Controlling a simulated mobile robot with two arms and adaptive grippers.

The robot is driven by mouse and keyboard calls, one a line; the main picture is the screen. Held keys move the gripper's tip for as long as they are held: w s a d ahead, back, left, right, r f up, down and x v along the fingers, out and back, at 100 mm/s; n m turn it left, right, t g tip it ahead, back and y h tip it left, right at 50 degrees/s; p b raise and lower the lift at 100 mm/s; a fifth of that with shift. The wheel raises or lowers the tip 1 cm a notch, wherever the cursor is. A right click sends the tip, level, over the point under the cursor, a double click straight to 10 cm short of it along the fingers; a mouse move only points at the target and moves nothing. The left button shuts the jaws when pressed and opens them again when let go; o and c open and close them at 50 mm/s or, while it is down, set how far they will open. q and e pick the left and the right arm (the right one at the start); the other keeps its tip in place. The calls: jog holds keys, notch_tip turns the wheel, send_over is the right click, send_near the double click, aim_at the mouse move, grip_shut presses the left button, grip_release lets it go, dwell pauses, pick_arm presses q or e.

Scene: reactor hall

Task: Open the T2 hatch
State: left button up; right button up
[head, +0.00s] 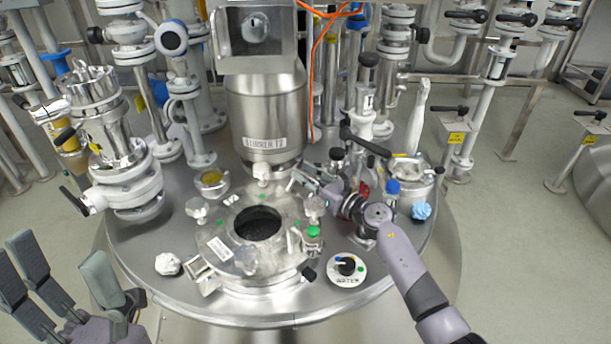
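The T2 hatch (230,245) is a round steel flange on the vessel top, in front of the silver housing labelled "STIRRER T2" (266,110). Its centre is a dark round area; I cannot tell whether this is glass or an opening. White clamp knobs sit around its rim, at the left (197,209) and right (314,207). My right gripper (318,184) reaches in from the right, just above and behind the right knob; its fingers are small and cluttered, and contact is unclear. My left gripper (70,275) is at lower left, fingers spread and empty, away from the hatch.
A green-capped fitting (313,240) and a round "WATER" valve plate (347,270) stand right of the hatch. Pipes and valves crowd the back.

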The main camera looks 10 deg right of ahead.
jog(key=c, duration=0.4)
jog(key=shift+d, duration=0.1)
grip_shut()
jog(key=shift+d, duration=0.1)
jog(key=shift+r, duration=0.2)
